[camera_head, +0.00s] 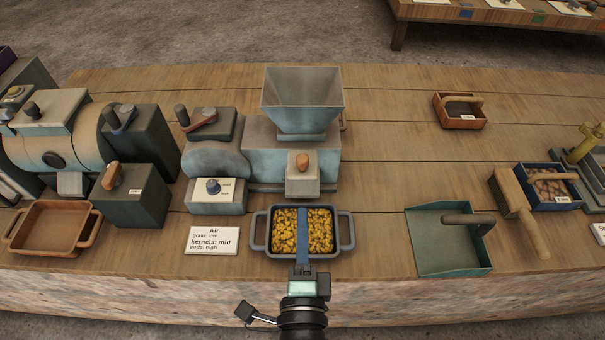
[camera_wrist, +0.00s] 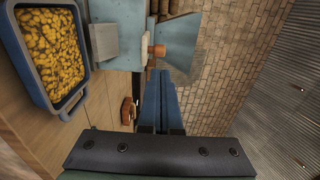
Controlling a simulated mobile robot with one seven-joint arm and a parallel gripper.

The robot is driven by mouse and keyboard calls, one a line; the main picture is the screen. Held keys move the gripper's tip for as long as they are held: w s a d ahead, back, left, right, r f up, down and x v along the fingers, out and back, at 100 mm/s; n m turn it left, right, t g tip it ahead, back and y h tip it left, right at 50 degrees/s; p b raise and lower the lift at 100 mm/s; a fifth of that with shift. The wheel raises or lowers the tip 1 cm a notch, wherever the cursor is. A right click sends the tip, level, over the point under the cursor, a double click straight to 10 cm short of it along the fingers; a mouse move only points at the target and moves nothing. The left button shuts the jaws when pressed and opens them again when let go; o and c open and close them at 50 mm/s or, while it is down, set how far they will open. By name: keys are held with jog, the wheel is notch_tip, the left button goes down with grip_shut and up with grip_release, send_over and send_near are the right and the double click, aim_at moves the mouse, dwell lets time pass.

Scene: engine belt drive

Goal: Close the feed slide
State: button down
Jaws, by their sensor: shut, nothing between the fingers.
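A blue-grey machine (camera_head: 285,135) with a square hopper (camera_head: 303,100) stands mid-bench. An orange-brown wooden knob (camera_head: 302,162) on its front, below the hopper, appears to be the feed slide's handle; the slide plate itself is hard to make out. In the wrist view the knob (camera_wrist: 157,51) lies just beyond my fingertips, slightly left, with the hopper (camera_wrist: 178,45) behind. I cannot tell whether they touch. My gripper (camera_head: 303,212) is shut and empty, its blue fingers reaching over the tray toward the machine. The closed fingers (camera_wrist: 162,73) also show in the wrist view.
A blue-grey tray (camera_head: 258,232) of yellow kernels sits below the grey spout (camera_head: 302,187). An "Air" card (camera_head: 213,240) and a control dial (camera_head: 213,187) are to the left. A green scoop (camera_head: 440,245) lies right. Bench around the small orange box (camera_head: 460,123) is clear.

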aim_at(303, 164)
jog(key=w, duration=0.9)
jog(key=shift+w+p, duration=0.2)
jog(key=shift+p, duration=0.15)
jog(key=shift+w, duration=0.1)
jog(key=w+b, duration=0.1)
jog(key=w, duration=0.2)
jog(key=shift+w, duration=0.2)
jog(key=shift+r, duration=0.3)
jog(key=shift+s, duration=0.1)
